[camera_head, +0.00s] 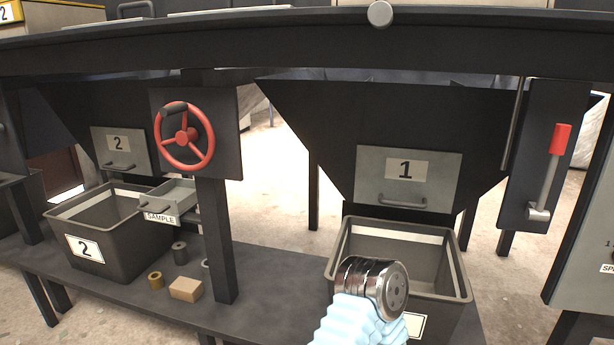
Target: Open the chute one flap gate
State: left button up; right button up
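The chute one flap gate (431,180) is a grey plate with a white "1" label and a bar handle (403,201) along its lower part. It lies flat against the front of the dark tapered chute (330,125) and looks closed. A grey bin (462,262) stands below it. One of my arms, with a light blue sleeve and a metal joint (372,285), comes up from the bottom edge in front of this bin, below the gate and apart from it. I cannot tell which arm it is. No gripper fingers show.
A red handwheel (184,136) is on a post panel at left. A red-handled lever (552,165) stands right of chute one. A dark beam (290,47) crosses above.

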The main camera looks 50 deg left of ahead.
aim_at(395, 178)
jog(key=u, duration=1.15)
